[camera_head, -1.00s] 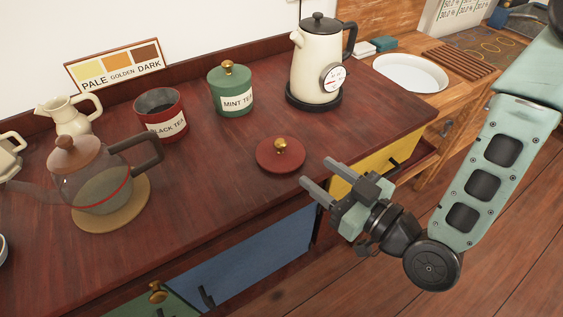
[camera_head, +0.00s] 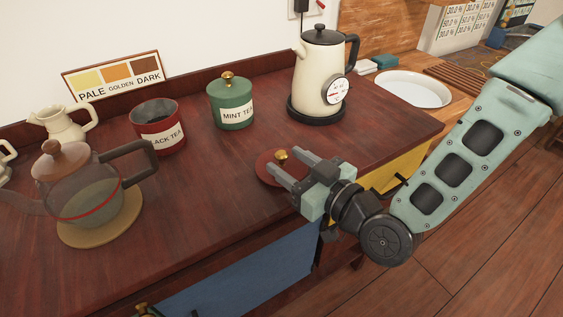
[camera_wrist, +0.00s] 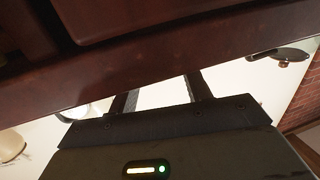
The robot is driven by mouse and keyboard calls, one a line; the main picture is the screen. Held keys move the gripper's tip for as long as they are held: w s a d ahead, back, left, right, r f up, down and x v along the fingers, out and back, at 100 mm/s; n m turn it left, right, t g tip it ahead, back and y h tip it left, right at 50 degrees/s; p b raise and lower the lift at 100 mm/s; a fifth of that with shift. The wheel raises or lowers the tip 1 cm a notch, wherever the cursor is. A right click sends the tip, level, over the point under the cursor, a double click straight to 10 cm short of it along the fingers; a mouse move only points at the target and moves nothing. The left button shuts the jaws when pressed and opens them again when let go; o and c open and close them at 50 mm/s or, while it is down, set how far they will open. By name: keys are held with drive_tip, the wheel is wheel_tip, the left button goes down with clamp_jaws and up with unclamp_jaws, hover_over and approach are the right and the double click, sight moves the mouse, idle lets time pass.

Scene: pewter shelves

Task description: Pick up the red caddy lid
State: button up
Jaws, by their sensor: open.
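The red caddy lid (camera_head: 262,168) lies flat on the dark wooden counter, with its brass knob (camera_head: 281,155) up. My gripper (camera_head: 282,161) is open and empty. In the head view its fingers overlap the lid's right and front part, close to the knob; I cannot tell whether they touch it or how high they are. The wrist view shows both fingers (camera_wrist: 160,86) apart, with dark red wood beyond them; the lid does not show there. The red BLACK TEA caddy (camera_head: 157,127) stands open without a lid behind and left.
A green MINT TEA caddy (camera_head: 231,103) with its lid on stands behind the red lid. A cream kettle (camera_head: 318,75) stands at the back right. A glass teapot (camera_head: 85,190) sits on a round mat at left. The counter between teapot and lid is clear.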

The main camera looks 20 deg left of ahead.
drive_tip(key=shift+x, duration=1.45)
drive_tip(key=c, duration=1.1)
drive_tip(key=shift+o, duration=0.2)
drive_tip(key=shift+r, duration=0.15)
